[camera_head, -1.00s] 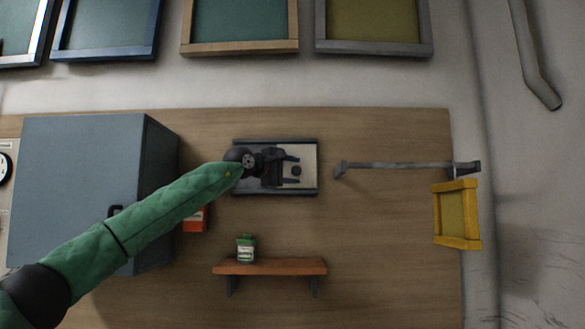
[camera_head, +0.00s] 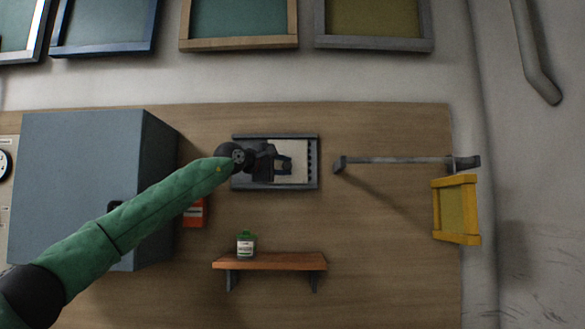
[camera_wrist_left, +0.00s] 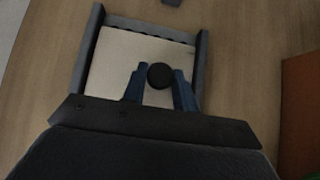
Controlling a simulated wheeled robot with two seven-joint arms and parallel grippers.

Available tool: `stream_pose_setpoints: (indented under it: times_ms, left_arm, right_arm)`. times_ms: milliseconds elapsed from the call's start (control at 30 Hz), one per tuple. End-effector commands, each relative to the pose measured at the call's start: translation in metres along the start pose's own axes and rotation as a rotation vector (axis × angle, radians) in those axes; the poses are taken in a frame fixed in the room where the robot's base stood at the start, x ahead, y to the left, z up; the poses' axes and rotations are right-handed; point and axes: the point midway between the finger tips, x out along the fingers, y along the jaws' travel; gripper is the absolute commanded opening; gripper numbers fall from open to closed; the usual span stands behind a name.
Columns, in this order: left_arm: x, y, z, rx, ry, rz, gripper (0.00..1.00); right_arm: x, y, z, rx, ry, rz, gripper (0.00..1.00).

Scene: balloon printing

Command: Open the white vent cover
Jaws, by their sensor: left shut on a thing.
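The white vent cover (camera_head: 299,163) sits in a dark grey frame (camera_head: 314,170) on the wooden wall panel. A dark slotted strip shows along its right side in the head view. In the left wrist view the cover (camera_wrist_left: 115,58) carries a round black knob (camera_wrist_left: 160,76). My left gripper (camera_head: 284,165) reaches in from the left over the frame. In the left wrist view the left gripper (camera_wrist_left: 159,88) has its two blue fingers shut on the knob, one on each side. Part of the cover is hidden behind the gripper. My right gripper is not in view.
A grey cabinet (camera_head: 80,190) stands left, with an orange box (camera_head: 194,214) beside it. A shelf (camera_head: 270,261) with a green-capped bottle (camera_head: 246,244) is below. A grey bar (camera_head: 400,160) and a yellow frame (camera_head: 456,210) are at right.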

Motion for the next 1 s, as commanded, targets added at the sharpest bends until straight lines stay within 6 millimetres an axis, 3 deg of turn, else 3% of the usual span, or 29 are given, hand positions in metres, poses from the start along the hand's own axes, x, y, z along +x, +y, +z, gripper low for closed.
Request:
stream_pose_setpoints:
  times_ms: [100,300,733,767,800,867,1000]
  left_arm:
    - [-0.027,-0.002,-0.029,-0.004,0.004,0.000,0.00]
    - [-0.059,-0.001,-0.061,-0.001,0.003,-0.001,0.00]
    - [-0.070,-0.002,-0.070,0.000,0.001,-0.002,0.00]
    - [-0.069,-0.002,-0.070,0.000,0.001,-0.002,0.30]
    - [-0.069,-0.002,-0.070,0.000,0.001,-0.002,0.38]
    - [-0.069,-0.001,-0.070,0.000,0.001,-0.002,0.49]
    - [-0.070,-0.001,-0.070,0.000,0.001,-0.001,0.49]
  right_arm:
    - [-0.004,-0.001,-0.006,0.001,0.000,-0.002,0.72]
    - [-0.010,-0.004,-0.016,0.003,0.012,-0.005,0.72]
    - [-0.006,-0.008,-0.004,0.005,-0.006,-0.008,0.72]
    - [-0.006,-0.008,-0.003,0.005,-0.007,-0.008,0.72]
    - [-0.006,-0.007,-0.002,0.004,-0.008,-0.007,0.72]
    - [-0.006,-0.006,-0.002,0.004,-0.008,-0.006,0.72]
    - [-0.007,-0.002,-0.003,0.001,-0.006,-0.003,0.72]
